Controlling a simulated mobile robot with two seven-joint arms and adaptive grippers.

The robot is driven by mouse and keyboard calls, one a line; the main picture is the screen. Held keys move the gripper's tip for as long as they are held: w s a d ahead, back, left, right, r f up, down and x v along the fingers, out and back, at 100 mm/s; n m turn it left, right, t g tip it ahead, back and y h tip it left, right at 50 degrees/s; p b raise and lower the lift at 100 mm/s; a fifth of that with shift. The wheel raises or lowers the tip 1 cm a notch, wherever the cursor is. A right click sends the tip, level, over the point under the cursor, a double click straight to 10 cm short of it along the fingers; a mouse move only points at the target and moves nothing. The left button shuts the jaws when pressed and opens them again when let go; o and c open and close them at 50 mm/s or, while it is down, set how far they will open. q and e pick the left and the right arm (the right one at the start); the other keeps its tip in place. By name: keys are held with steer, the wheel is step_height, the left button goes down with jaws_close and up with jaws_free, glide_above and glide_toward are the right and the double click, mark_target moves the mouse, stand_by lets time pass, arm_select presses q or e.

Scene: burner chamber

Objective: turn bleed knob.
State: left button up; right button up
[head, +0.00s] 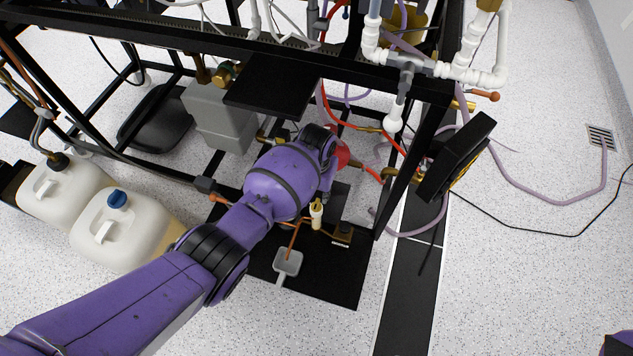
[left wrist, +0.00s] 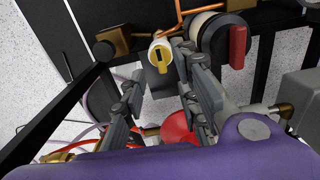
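In the left wrist view, a small pale round knob with a yellow grip (left wrist: 161,62) lies ahead of my left gripper (left wrist: 162,78). It looks like the bleed knob, but I see no label. The two grey fingers are spread, one on each side of the knob in the picture. I cannot tell whether either finger touches it. In the head view a yellow-and-cream fitting (head: 316,213) shows just below my left arm's wrist, which hides the left gripper there. My right gripper is not in view.
A black round fitting with a red handle (left wrist: 238,47) is close to the right finger. A red rounded part (left wrist: 179,127) lies beneath the fingers. Black frame bars (head: 409,150), hoses and a grey box (head: 219,117) crowd the arm. White jugs (head: 121,230) stand at left.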

mark_target(317, 204)
arm_select(q)
step_height(317, 204, up, 7)
stand_by(0.3)
steer(key=shift+f, duration=0.1)
stand_by(0.4)
